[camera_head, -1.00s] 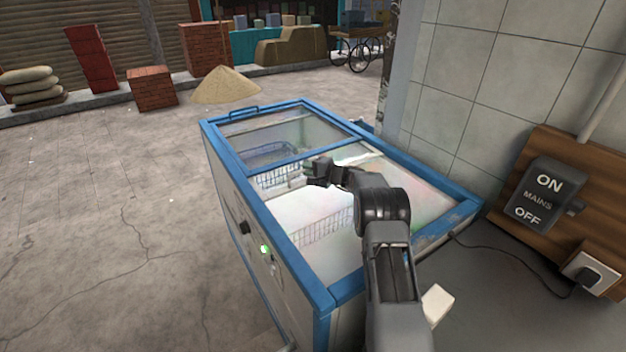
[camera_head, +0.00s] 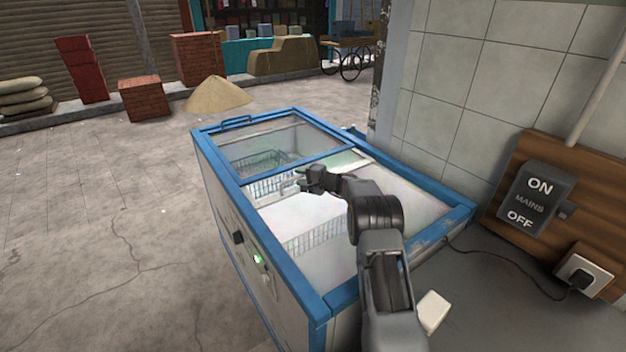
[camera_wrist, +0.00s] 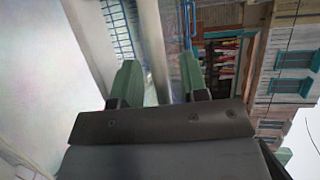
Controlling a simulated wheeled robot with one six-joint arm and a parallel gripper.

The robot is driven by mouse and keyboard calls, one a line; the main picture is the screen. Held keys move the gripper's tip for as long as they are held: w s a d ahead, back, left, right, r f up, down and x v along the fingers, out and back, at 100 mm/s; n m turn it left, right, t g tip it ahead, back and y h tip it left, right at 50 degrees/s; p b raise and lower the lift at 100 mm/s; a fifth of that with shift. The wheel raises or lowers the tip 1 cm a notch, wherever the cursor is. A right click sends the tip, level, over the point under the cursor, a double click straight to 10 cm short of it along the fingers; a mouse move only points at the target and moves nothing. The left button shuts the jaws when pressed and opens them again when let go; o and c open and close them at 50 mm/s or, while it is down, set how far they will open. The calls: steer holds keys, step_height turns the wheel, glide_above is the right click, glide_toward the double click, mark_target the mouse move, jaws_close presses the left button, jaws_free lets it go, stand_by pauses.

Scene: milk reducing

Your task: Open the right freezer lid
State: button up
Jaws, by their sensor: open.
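The chest freezer (camera_head: 325,303) has a blue rim and pale walls. A blue-framed glass lid with a blue handle (camera_head: 237,122) covers its far section. Wire baskets (camera_head: 312,238) show in the near section; I cannot tell whether clear glass covers this part. My gripper (camera_head: 299,178) is over the near section, close to the far lid's blue front bar. In the wrist view its green fingertips (camera_wrist: 159,84) are apart, with a pale bar (camera_wrist: 151,45) showing between or behind them. Contact cannot be told.
A tiled wall (camera_head: 470,75) and a wooden board with a mains switch (camera_head: 535,197) and plug stand on the right. A cable runs to the freezer. A small white block (camera_head: 433,311) lies beside my arm. The floor to the left is open.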

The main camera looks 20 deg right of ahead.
steer(key=b+v, duration=0.2)
steer(key=v, duration=1.1)
steer(key=shift+s, duration=0.1)
steer(key=shift+d, duration=0.1)
